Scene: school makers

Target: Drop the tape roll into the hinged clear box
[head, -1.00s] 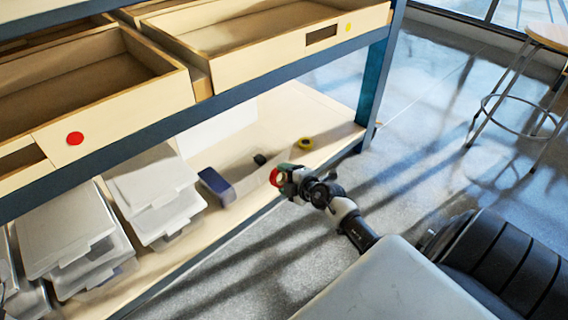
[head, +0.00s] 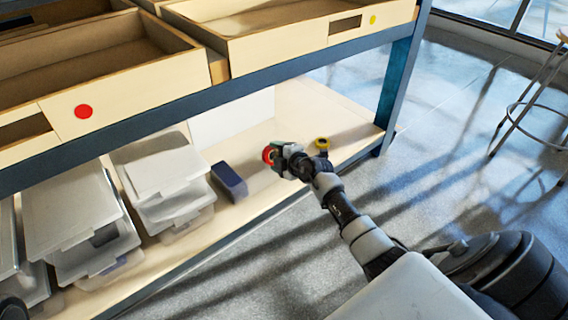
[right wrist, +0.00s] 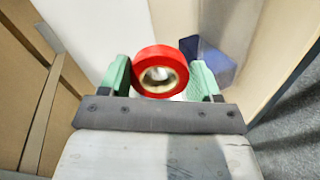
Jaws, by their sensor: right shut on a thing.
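The red tape roll (head: 267,155) is held in my right gripper (head: 277,160), over the lower shelf. In the right wrist view the roll (right wrist: 143,62) sits between the two green fingers of the right gripper (right wrist: 160,78), its hole facing the camera. Clear boxes with pale lids stand on the lower shelf at the left: one stack (head: 160,165) is nearer the gripper, another (head: 70,215) is farther left. Which one is hinged I cannot tell. The gripper is to the right of these boxes, apart from them.
A dark blue block-like item (head: 229,181) lies between the boxes and my right gripper; it also shows in the right wrist view (right wrist: 218,62). A yellow roll (head: 321,143) is on the shelf behind the gripper. The blue shelf beam (head: 200,98) and wooden drawers (head: 130,95) are above.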

